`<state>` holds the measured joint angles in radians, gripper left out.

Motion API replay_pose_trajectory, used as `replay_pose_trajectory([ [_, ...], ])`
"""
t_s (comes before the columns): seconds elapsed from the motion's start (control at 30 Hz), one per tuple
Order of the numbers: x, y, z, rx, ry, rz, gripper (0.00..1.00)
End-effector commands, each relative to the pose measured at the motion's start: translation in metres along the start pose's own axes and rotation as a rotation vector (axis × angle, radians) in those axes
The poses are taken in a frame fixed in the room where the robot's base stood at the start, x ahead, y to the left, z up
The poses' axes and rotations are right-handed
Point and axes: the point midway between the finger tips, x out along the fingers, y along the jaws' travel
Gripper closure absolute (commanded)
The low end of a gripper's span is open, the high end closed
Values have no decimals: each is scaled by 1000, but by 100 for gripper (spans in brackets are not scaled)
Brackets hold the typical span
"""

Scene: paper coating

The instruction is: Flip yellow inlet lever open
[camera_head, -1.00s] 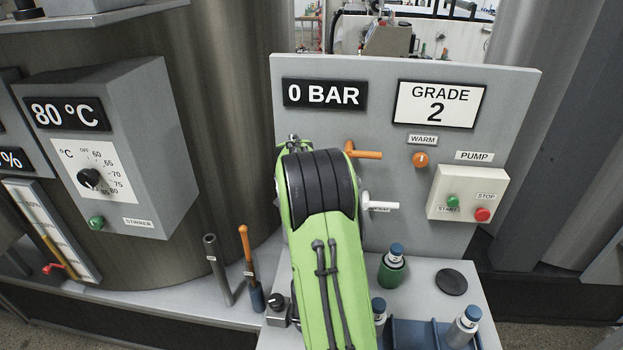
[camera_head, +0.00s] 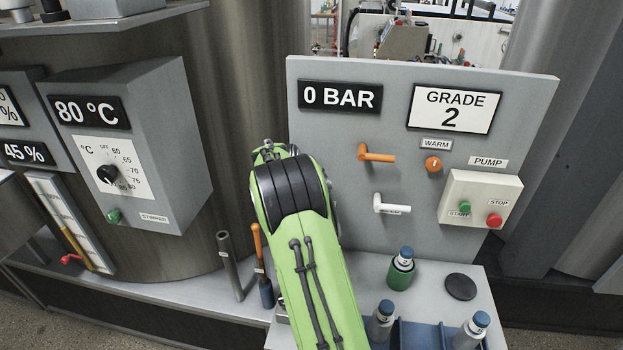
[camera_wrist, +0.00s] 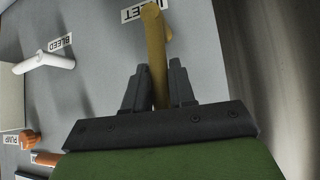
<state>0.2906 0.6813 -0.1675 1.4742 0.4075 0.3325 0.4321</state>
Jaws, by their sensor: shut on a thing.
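The yellow inlet lever (camera_wrist: 155,45) is a round bar in the wrist view. It runs from the panel, beside a partly hidden label ending in "LET", down between my fingers. My gripper (camera_wrist: 159,68) is shut on this lever, with one dark finger on each side. In the head view my green arm covers the gripper and the inlet lever, so neither shows there.
A white bleed lever (camera_head: 392,204) and an orange lever (camera_head: 377,154) stick out of the grey panel (camera_head: 330,150), right of my arm. The gauge reads 0 BAR. Bottles (camera_head: 402,265) stand on the ledge below. A large steel tank (camera_head: 225,130) stands left.

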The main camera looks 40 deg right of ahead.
Motion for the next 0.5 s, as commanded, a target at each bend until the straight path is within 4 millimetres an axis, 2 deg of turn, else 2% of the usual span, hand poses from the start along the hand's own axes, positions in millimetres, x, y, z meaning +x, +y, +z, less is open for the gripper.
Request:
replay_pose_trajectory([
  [0.03, 0, -2, 1, -3, -2, -3, 100],
  [0.07, 0, -2, 1, -3, -2, -4, 74],
  [0.17, 0, -2, 2, -2, -2, -3, 59],
  [0.2, 0, -1, 1, -2, -2, -3, 56],
  [0.5, -4, -1, 0, 0, 0, -3, 56],
])
